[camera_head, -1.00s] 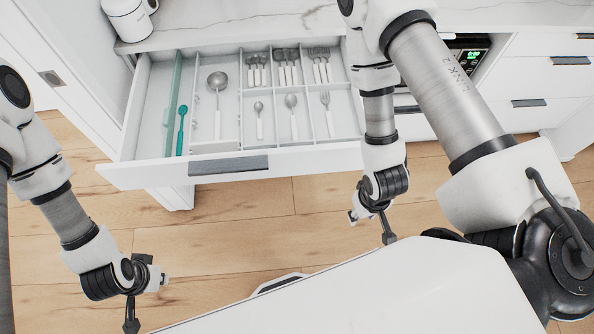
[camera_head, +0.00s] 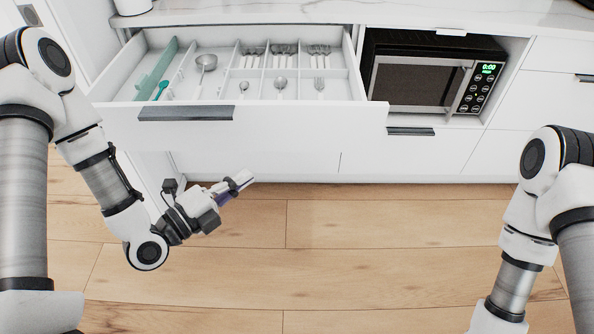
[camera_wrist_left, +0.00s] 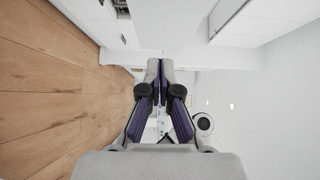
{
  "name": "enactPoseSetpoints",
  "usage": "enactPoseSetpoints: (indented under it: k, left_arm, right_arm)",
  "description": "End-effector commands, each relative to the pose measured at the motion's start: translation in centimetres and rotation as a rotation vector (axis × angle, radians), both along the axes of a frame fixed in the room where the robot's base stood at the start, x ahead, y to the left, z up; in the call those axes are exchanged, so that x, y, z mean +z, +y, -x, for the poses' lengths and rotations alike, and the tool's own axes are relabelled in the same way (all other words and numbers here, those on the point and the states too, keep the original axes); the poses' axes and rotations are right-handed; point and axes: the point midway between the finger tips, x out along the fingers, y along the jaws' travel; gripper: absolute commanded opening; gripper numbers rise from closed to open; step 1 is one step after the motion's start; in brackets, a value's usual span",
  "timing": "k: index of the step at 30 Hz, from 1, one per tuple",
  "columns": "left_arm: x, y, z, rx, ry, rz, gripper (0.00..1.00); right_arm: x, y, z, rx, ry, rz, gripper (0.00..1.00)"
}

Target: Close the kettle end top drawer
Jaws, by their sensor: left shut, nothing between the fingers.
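The top drawer (camera_head: 290,128) at the kettle end is pulled out, its white front facing me with a dark bar handle (camera_head: 186,113). It holds cutlery in a divided insert. The white kettle (camera_head: 132,6) shows only its base at the top left, on the counter. My left gripper (camera_head: 243,181) is shut and empty, below and in front of the drawer front, apart from it. Its closed fingers also show in the left wrist view (camera_wrist_left: 160,68). My right arm is at the right edge; its gripper is outside the head view.
A microwave (camera_head: 430,80) sits in a niche right of the drawer. Closed white drawers, one with a dark handle (camera_head: 411,131), lie below and to the right. The wooden floor (camera_head: 340,250) in front is clear. A marble counter (camera_head: 350,12) runs along the back.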

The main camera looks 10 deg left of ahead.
Motion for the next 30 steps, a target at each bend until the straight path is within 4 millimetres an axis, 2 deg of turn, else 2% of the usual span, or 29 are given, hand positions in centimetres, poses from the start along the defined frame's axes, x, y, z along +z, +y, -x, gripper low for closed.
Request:
enactPoseSetpoints:
  k: [5, 8, 18, 24, 30]
  left_arm:
    - [0.2, -0.8, -1.1, -0.007, 0.0, -0.004, 0.0]
    - [0.2, -1.8, -2.4, -0.01, -0.003, -0.006, 0.0]
    - [0.3, -5.7, -8.7, -0.008, -0.004, -0.006, 0.0]
    - [0.3, -4.5, -11.7, -0.002, -0.001, -0.001, 0.0]
    - [0.2, -4.4, -12.4, -0.003, 0.003, -0.001, 0.0]
  right_arm:
    - [0.1, 0.0, 0.0, -0.001, -0.001, 0.0, 0.4]
    - [-0.1, 0.0, 0.0, -0.001, 0.0, 0.0, 0.4]
    - [-0.1, 0.0, 0.0, -0.001, 0.001, 0.0, 0.4]
    - [0.1, 0.0, 0.0, -0.001, 0.001, 0.0, 0.4]
    - [0.1, 0.0, 0.0, -0.001, 0.001, 0.0, 0.4]
